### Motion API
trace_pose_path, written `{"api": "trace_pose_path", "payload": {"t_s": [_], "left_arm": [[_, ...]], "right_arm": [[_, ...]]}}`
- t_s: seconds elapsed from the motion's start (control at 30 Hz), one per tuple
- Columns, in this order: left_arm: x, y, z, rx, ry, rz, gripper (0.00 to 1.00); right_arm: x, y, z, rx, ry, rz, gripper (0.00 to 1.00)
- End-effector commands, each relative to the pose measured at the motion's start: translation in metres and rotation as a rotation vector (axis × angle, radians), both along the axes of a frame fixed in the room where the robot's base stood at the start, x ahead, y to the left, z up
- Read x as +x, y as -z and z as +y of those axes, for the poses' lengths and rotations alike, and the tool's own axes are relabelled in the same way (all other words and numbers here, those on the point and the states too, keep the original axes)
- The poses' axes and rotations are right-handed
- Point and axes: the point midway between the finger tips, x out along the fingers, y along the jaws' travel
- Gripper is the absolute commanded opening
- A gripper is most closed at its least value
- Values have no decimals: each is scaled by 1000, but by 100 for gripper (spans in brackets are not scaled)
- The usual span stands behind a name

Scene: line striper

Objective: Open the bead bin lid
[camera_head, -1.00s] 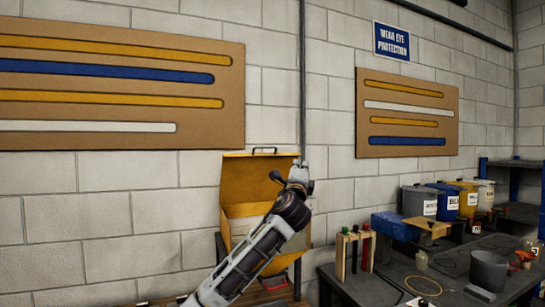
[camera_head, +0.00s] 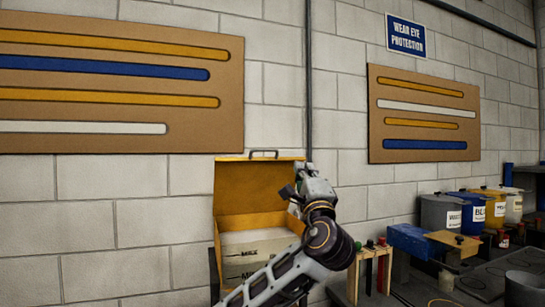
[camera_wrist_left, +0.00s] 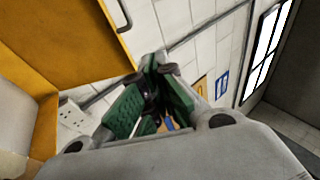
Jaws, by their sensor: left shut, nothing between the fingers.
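The yellow bead bin (camera_head: 222,235) stands against the block wall, its lid (camera_head: 250,185) raised upright with a dark handle (camera_head: 264,153) on its top edge. Inside the bin lie pale bags with dark printing (camera_head: 255,250). My left gripper (camera_head: 292,192) is in front of the lid's right edge in the head view, its fingers shut and empty. In the left wrist view the lid (camera_wrist_left: 75,35) and its handle (camera_wrist_left: 122,14) fill the upper left, apart from the gripper fingers (camera_wrist_left: 152,70). My forearm hides the bin's lower right part. My right gripper is out of view.
To the right, a dark bench holds a rack with coloured-top tools (camera_head: 374,262), a blue block (camera_head: 408,240) and several labelled paint buckets (camera_head: 440,213). Boards with coloured stripes (camera_head: 225,130) hang on the wall.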

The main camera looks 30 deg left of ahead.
Motion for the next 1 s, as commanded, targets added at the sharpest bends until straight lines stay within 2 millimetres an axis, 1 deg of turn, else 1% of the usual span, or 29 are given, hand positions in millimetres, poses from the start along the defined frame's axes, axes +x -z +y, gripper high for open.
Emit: {"api": "trace_pose_path", "payload": {"t_s": [0.1, 0.4, 0.63, 1.0], "left_arm": [[-12, 0, 7, -29, -37, -14, 0], [-30, 10, 30, -111, -142, -17, 0], [-35, 18, 39, -156, -183, -2, 0], [-34, 19, 40, -160, -185, -1, 0]], "right_arm": [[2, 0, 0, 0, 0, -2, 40], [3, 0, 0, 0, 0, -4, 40], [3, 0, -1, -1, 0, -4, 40], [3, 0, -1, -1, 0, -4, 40]]}}
